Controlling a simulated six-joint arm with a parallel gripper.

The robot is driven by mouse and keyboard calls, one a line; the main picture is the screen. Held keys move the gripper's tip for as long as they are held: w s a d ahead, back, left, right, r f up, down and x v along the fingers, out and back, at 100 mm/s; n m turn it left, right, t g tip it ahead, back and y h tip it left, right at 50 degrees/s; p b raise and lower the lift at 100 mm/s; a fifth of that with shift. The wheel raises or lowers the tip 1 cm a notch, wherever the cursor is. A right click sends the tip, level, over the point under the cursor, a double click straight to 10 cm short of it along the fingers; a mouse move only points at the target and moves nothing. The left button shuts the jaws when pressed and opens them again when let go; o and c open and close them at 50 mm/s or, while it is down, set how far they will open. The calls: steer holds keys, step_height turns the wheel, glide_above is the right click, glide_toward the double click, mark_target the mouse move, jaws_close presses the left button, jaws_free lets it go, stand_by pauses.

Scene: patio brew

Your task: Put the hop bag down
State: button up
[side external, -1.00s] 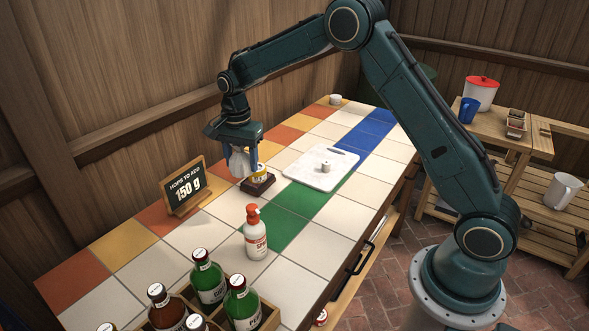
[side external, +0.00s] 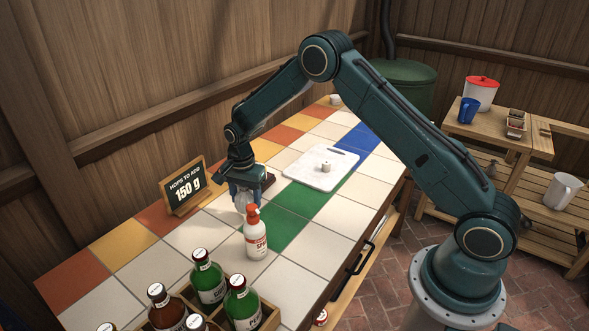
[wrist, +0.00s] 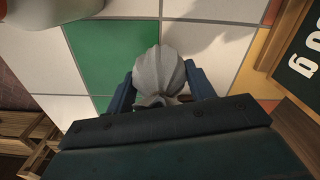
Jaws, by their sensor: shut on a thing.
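The hop bag (wrist: 158,70) is a pale grey cloth bundle with a gathered end. My gripper (wrist: 160,95) is shut on it, with a blue finger on each side in the wrist view. In the side view my gripper (side external: 243,190) holds the bag (side external: 242,203) low over the tiled counter, just behind the spray bottle. I cannot tell whether the bag touches the tiles. Its lower part is hidden.
A white spray bottle with a red top (side external: 255,235) stands close in front. A dark scale (side external: 268,180) is partly hidden behind my gripper. The hop sign (side external: 185,188) stands left, the bottle crate (side external: 183,318) at the front, and a white board (side external: 320,168) right.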

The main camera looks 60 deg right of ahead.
steer(key=shift+f, duration=2.1)
steer(key=shift+f, duration=0.1)
steer(key=o, duration=1)
step_height(320, 180, up, 12)
steer(key=shift+r, duration=0.15)
